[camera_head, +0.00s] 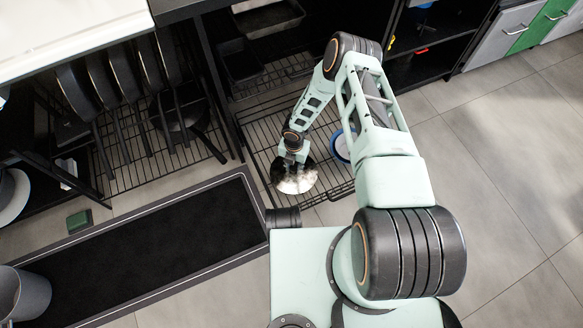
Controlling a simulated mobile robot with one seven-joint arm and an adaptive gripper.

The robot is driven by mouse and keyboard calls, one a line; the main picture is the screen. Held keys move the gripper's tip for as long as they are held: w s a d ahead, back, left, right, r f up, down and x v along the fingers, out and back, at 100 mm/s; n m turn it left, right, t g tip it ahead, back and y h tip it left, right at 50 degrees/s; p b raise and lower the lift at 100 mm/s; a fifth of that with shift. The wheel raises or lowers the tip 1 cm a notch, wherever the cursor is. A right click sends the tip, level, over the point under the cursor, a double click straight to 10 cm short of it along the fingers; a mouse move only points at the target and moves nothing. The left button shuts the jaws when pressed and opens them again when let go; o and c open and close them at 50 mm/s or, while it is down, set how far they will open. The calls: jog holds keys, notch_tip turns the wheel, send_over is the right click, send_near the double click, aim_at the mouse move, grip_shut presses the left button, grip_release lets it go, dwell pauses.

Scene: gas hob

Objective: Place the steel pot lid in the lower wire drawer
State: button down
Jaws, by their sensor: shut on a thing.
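The steel pot lid (301,182) is a shiny round disc near the front of the lower wire drawer (265,128). My gripper (291,160) reaches down over it and is shut on it. The fingertips and the lid's handle are small and partly hidden by my wrist. The lid is over the front part of the drawer. I cannot tell whether it touches the wires. The drawer is pulled out, a black wire grid with a bare stretch behind the lid.
A blue and white round item (342,146) is in the drawer, right of the lid, partly hidden by my arm. Several dark pans (122,78) stand in the left wire rack. A black mat (150,250) lies on the floor. Floor at right is clear.

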aim_at(294, 167)
jog(key=shift+f, duration=0.55)
jog(key=c, duration=1.7)
grip_release()
jog(key=shift+f, duration=0.15)
jog(key=shift+o, duration=0.2)
notch_tip(294, 167, up, 12)
jog(key=p, duration=0.4)
